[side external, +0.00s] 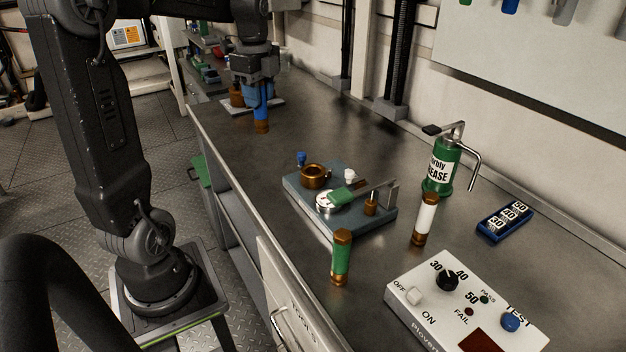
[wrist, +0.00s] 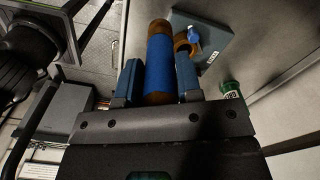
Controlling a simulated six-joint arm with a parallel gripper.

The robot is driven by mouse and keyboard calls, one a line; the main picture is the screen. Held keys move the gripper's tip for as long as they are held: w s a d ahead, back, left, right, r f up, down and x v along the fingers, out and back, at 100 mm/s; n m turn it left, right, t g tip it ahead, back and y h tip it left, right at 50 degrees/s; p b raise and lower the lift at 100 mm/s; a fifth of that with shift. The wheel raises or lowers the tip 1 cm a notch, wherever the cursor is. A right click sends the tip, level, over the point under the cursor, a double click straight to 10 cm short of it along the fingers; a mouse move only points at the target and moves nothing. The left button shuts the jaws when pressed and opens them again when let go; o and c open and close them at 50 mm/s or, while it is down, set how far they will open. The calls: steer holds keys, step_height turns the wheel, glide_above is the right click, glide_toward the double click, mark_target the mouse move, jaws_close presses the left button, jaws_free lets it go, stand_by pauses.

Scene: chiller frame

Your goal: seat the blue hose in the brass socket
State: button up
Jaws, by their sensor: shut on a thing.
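The blue hose (side external: 262,108), with brass ends, hangs upright in my gripper (side external: 257,88) above the far part of the bench. In the wrist view the blue hose (wrist: 159,66) lies between the two fingers of my gripper (wrist: 160,82), which are shut on it. A brass fitting (side external: 237,97) stands on a small plate just behind the hose. The wrist view shows a brass fitting (wrist: 183,45) on a grey plate (wrist: 215,28), beside a blue knob (wrist: 194,38), apart from the hose or overlapped by it; I cannot tell the gap.
A blue-grey block (side external: 355,228) nearer the camera bears a brass ring (side external: 314,176) and a clamp. A green hose (side external: 341,258), a white hose (side external: 424,220), a grease can (side external: 440,168), number blocks (side external: 504,222) and a test box (side external: 405,302) stand around it. Bench between is clear.

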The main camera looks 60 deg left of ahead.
steer(key=shift+w+d+f, duration=1.35)
steer(key=shift+w+f, duration=0.05)
steer(key=shift+f, duration=0.55)
steer(key=shift+w+d+f, duration=1.3)
steer(key=shift+w+f, duration=0.15)
steer(key=shift+f, duration=0.5)
steer(key=shift+w+d+f, duration=1.35)
steer(key=shift+w+f, duration=0.05)
steer(key=shift+f, duration=0.55)
steer(key=shift+f, duration=0.15)
steer(key=o, duration=1)
steer(key=shift+o, duration=0.2)
